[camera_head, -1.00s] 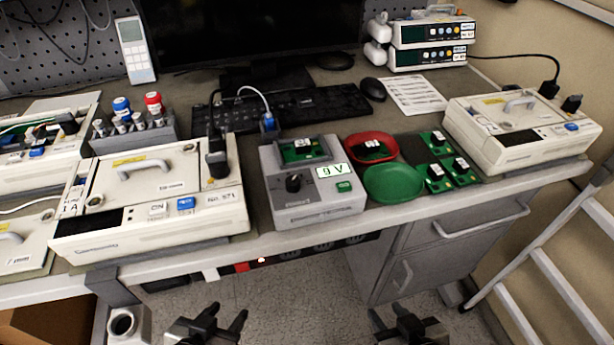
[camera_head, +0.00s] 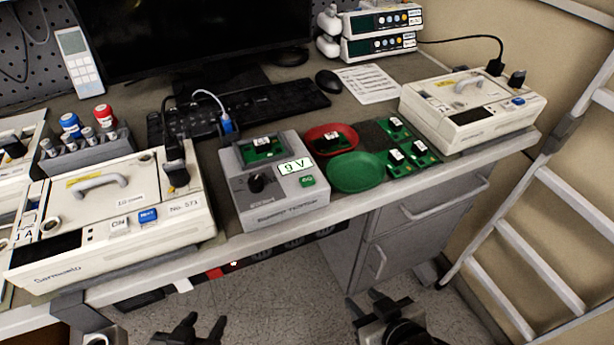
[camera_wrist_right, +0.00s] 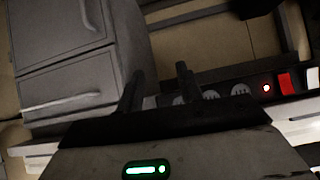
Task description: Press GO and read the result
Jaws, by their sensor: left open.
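The grey tester (camera_head: 282,203) stands on the bench near its front edge. It has a black knob (camera_head: 256,183), a green GO button (camera_head: 307,181) and a small lit display (camera_head: 294,166) that appears to read "9 V". A green circuit board (camera_head: 263,148) sits in its top recess. My left gripper (camera_head: 205,325) is open and empty, low in front of the bench and partly cut off by the frame. My right gripper (camera_head: 378,303) is also low in front of the bench, apart from the tester. The right wrist view shows its fingers (camera_wrist_right: 160,88) spread with nothing between them.
A red dish (camera_head: 331,139) holding a board and an empty green dish (camera_head: 356,173) are right of the tester. Several boards lie on a dark mat (camera_head: 372,133). A ladder (camera_head: 550,235) is at the right.

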